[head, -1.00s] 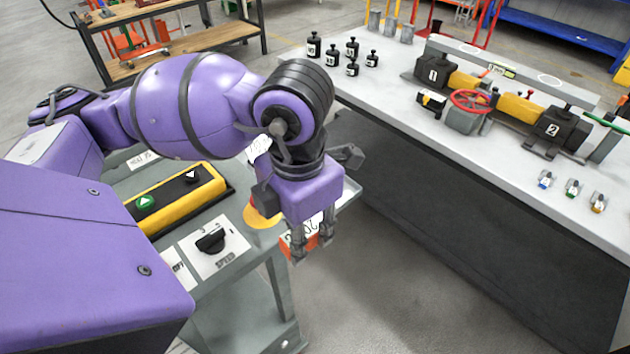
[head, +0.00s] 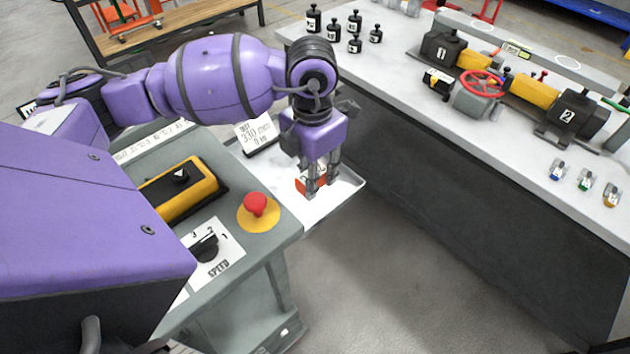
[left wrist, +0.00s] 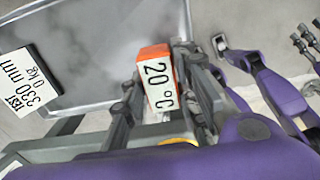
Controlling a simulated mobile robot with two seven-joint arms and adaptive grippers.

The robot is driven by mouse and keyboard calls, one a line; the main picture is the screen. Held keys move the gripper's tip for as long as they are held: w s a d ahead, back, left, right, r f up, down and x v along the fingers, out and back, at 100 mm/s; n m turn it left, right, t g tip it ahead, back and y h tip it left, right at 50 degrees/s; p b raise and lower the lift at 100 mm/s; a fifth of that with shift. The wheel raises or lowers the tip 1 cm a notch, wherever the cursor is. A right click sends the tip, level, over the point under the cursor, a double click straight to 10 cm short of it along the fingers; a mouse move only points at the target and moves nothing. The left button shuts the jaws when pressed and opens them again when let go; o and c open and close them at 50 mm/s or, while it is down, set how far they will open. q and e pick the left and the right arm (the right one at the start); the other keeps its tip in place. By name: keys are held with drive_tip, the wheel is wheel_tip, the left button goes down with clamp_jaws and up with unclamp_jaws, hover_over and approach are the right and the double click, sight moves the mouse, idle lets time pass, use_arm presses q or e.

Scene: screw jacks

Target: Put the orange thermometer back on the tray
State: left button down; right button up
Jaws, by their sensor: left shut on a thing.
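The orange thermometer (head: 303,184) is between the fingers of my left gripper (head: 318,186). It is an orange block with a white face reading "20 °C" in the left wrist view (left wrist: 160,85). My left gripper is shut on it, with a finger on each side, and points down over the tray (head: 346,186). The tray is pale metal with a raised rim and shows behind the block in the left wrist view (left wrist: 120,50). I cannot tell whether the block touches the tray. The fingers hide part of the block in the head view.
A white card (head: 257,132) reading "330 mm, 0 kg" stands at the tray's left. A red stop button (head: 256,204) and a speed knob (head: 205,248) are on the grey console in front. The bench (head: 400,75) with jacks and black weights lies to the right, across a gap.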

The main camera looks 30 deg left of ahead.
use_arm(q)
drive_tip(key=w+f, duration=0.2)
drive_tip(key=shift+a+f, duration=0.3)
drive_tip(key=shift+a, duration=0.1)
drive_tip(key=shift+w+f, duration=0.2)
drive_tip(key=shift+f, duration=1.65)
drive_tip(key=c, duration=1.4)
unclamp_jaws()
drive_tip(key=shift+f, duration=0.1)
wheel_tip(320, 180, up, 12)
drive_tip(key=shift+r, duration=0.2)
